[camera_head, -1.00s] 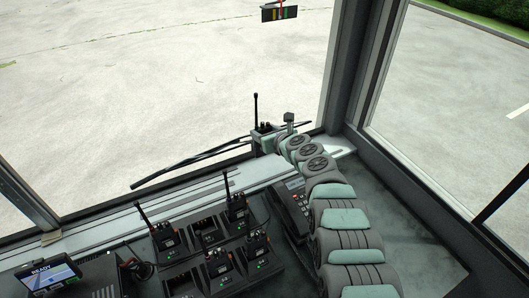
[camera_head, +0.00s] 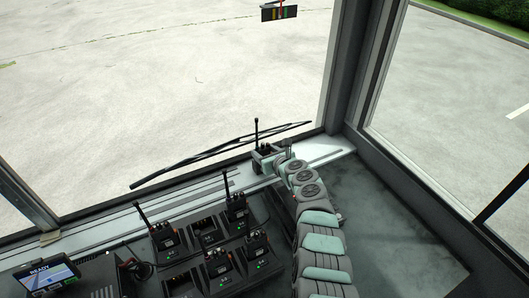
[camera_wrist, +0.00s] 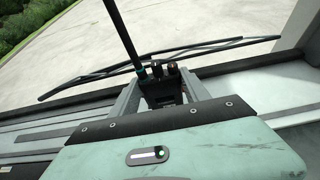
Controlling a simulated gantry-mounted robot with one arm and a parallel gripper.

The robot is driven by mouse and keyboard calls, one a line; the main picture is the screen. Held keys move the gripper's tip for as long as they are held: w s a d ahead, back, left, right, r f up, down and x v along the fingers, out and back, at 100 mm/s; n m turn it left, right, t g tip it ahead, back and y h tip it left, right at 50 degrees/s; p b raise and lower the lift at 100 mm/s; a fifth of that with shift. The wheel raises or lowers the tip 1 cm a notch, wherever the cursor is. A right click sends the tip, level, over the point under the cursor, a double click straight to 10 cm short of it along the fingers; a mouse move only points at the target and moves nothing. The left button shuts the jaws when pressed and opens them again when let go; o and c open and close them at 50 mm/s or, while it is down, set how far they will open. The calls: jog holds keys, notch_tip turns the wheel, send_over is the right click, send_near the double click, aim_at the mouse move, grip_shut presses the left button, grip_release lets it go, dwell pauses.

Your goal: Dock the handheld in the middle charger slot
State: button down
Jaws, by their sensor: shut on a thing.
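The handheld is a black radio (camera_head: 265,150) with a tall antenna, upright at the window sill. My gripper (camera_head: 262,160) is shut on it. In the wrist view the radio (camera_wrist: 162,88) sits between the two grey fingers (camera_wrist: 163,98), with its antenna and top knobs showing; its lower body is hidden behind my gripper. The black charger (camera_head: 188,252) stands on the desk to the lower left, apart from the radio. Its back row has an empty slot (camera_head: 206,231) in the middle, between a docked radio (camera_head: 163,236) and another docked radio (camera_head: 236,211).
The front row holds two radios, a left one (camera_head: 219,264) and a right one (camera_head: 254,248); its left slot (camera_head: 182,284) looks empty. A display reading READY (camera_head: 52,276) stands at the far left. A wiper (camera_head: 220,153) lies outside the window. The desk at right (camera_head: 395,215) is bare.

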jog(key=shift+a+f+b, duration=0.1)
jog(key=shift+f+b, duration=0.2)
jog(key=shift+f, duration=0.05)
jog(key=c, duration=0.5)
grip_release()
jog(key=shift+r, duration=0.1)
